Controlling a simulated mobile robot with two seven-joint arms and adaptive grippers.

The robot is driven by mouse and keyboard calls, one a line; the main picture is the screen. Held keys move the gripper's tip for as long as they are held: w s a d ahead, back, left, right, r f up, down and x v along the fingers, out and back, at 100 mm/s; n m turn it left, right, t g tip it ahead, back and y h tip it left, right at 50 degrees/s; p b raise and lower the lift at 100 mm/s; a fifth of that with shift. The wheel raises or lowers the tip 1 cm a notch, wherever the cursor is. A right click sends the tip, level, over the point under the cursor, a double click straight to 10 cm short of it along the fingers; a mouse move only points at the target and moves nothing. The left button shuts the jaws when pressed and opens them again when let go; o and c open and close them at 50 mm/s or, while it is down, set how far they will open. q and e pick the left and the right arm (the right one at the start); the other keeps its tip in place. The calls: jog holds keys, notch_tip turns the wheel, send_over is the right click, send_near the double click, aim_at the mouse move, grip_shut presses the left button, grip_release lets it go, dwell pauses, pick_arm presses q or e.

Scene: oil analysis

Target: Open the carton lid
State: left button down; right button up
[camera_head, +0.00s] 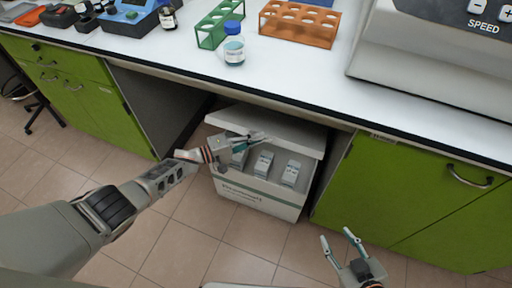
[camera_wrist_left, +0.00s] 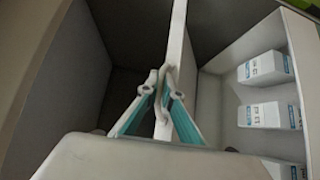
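The white carton (camera_head: 258,198) with green print stands on the floor under the bench. Its lid (camera_head: 270,123) is raised, and several small white boxes (camera_head: 263,163) show inside. The boxes also show at the right of the left wrist view (camera_wrist_left: 262,68). My left gripper (camera_head: 262,138) is at the lid's front edge. In the left wrist view, the teal fingers of my left gripper (camera_wrist_left: 160,92) lie on both sides of the thin lid panel (camera_wrist_left: 178,40) and appear closed on it. My right gripper (camera_head: 342,240) is open and empty, to the right of the carton.
The bench top (camera_head: 300,75) above the carton holds a green rack (camera_head: 218,25), an orange rack (camera_head: 298,25), a blue-capped bottle (camera_head: 234,47) and a large machine (camera_head: 430,60). Green cabinets (camera_head: 410,195) flank the carton. The tiled floor in front is clear.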

pick_arm(q)
jog(key=shift+w+r, duration=0.15)
jog(key=c, duration=2.2)
grip_release()
jog(key=shift+a, duration=0.1)
jog(key=v, duration=1.2)
